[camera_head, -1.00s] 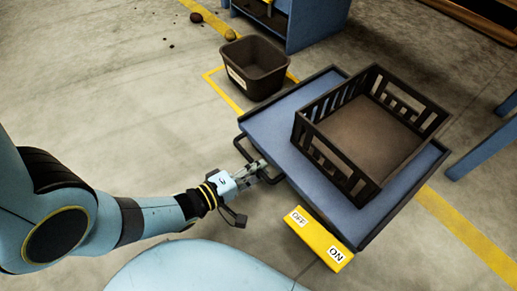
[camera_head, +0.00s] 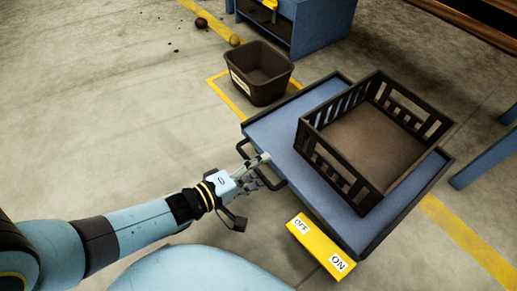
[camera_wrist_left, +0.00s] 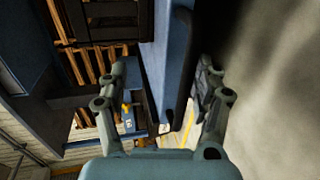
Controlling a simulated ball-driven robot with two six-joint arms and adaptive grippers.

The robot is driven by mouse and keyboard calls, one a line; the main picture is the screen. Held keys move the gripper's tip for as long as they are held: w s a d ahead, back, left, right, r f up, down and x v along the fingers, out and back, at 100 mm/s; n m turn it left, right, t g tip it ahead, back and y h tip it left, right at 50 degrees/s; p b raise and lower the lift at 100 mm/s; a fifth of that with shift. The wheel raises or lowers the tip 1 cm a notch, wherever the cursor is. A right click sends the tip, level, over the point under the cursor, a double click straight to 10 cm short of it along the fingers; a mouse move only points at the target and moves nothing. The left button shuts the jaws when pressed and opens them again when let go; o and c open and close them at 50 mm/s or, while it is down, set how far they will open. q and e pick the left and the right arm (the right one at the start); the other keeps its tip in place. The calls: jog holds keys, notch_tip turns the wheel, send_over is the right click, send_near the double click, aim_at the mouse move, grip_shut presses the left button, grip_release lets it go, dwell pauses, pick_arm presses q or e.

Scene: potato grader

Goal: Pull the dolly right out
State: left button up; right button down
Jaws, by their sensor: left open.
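The dolly (camera_head: 277,132) is a low blue platform with dark raised edges, carrying a dark slatted crate (camera_head: 329,160). A dark bar handle (camera_head: 278,184) sticks out from its left edge. A yellow pedal (camera_head: 320,247) marked OFF and ON is at its near corner. My left gripper (camera_head: 257,172) is at the handle with its fingers apart. In the left wrist view the fingers stand either side of a dark bar (camera_wrist_left: 182,65) beside the blue deck; whether they touch it I cannot tell. My right gripper is not in view.
A dark bin (camera_head: 258,90) stands behind the dolly's left corner, within yellow floor lines. A blue machine frame (camera_head: 318,28) is at the back, and a blue leg (camera_head: 482,160) is at the right. Bare floor lies to the left. Small round lumps (camera_head: 201,23) lie far off.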

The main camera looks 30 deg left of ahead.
pick_arm(q)
jog(key=o, duration=0.6)
jog(key=r, duration=0.4)
jog(key=shift+w, duration=0.25)
jog(key=shift+c, duration=0.2)
jog(key=shift+r, duration=0.6)
jog(key=c, duration=0.7)
jog(key=shift+r, duration=0.7)
